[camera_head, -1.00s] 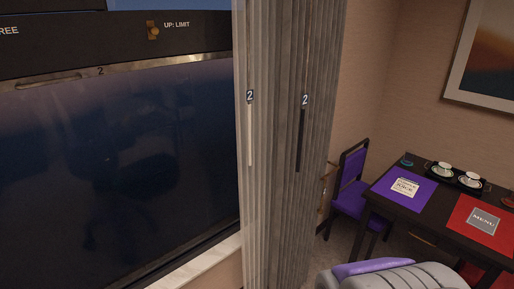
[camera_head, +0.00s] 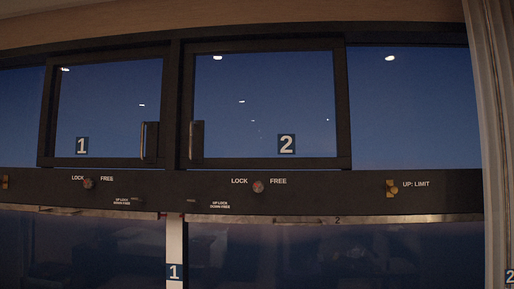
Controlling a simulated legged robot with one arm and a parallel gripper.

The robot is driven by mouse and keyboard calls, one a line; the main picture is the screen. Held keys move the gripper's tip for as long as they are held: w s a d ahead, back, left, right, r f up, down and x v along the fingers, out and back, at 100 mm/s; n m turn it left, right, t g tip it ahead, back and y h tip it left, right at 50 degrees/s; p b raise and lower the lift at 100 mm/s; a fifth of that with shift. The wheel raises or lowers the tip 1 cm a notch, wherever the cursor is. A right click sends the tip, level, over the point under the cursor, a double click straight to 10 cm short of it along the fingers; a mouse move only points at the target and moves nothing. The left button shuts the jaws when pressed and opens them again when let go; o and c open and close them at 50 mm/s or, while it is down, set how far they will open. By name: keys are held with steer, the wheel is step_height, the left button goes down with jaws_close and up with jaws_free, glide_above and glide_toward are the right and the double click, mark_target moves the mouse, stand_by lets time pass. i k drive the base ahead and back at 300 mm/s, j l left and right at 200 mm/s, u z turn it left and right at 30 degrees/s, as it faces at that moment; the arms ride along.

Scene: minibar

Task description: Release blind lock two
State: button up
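The blind lock for number two is a round reddish knob (camera_head: 258,186) on the dark horizontal rail, between the words LOCK and FREE. It sits below the window pane marked 2 (camera_head: 286,144). Which way the knob is turned is too small to tell. A metal blind bar (camera_head: 400,218) marked 2 runs under the rail, with the dark blind or glass below it. My gripper is not in view.
A matching knob (camera_head: 88,183) for number one is at the left. A brass catch (camera_head: 392,189) beside UP: LIMIT is at the right. Two vertical handles (camera_head: 196,139) and (camera_head: 149,141) are on the window frames. A pale curtain (camera_head: 494,120) hangs at the right edge.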

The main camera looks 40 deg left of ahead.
mark_target(291, 221)
steer(key=u, duration=2)
